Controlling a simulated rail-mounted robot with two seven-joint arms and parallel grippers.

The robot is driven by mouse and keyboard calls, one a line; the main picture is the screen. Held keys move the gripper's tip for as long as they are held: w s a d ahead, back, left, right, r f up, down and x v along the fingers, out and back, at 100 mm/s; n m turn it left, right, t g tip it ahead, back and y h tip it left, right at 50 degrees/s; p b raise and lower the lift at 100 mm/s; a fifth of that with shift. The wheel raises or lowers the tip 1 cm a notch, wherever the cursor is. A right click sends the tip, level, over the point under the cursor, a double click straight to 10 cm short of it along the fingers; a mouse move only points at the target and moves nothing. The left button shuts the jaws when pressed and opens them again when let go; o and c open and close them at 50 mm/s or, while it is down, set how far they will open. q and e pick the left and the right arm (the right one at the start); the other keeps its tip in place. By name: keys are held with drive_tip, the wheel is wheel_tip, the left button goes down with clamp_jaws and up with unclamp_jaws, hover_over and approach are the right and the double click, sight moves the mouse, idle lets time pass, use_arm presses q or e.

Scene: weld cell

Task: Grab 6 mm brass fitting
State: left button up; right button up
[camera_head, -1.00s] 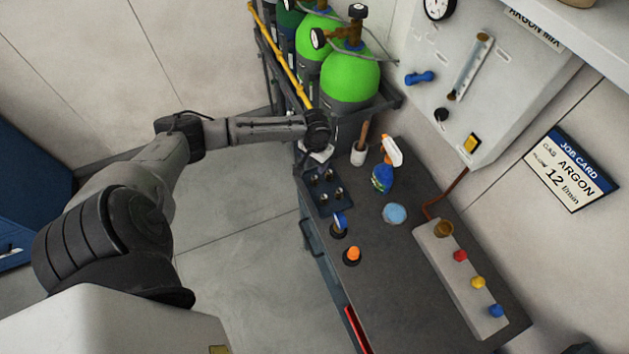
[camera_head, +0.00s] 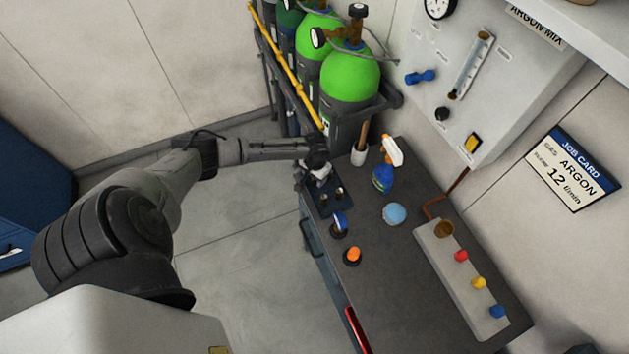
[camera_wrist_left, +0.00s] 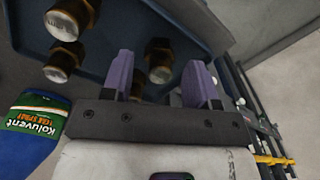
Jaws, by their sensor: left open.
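Several brass fittings stand in a dark blue tray (camera_head: 328,208) at the workbench's far left corner; two fittings (camera_head: 340,194) show in the head view. My left gripper (camera_head: 318,172) is over the tray and covers part of it. In the left wrist view, its two purple fingers (camera_wrist_left: 161,74) are apart. One brass fitting (camera_wrist_left: 160,60) appears between them and another (camera_wrist_left: 138,88) by the left finger; contact cannot be told. Two larger-looking fittings (camera_wrist_left: 70,20) are at upper left. No sizes are readable. My right gripper is out of view.
A blue spray bottle (camera_head: 383,178) stands right of the tray; its label shows in the wrist view. A holder with a wooden handle (camera_head: 360,152) is behind. An orange-tipped item (camera_head: 353,255) stands nearer. Green gas cylinders (camera_head: 350,78) stand beyond the bench.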

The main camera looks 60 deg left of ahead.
use_arm(q)
drive_tip(key=shift+c, duration=0.3)
clamp_jaws()
drive_tip(key=shift+r, duration=0.1)
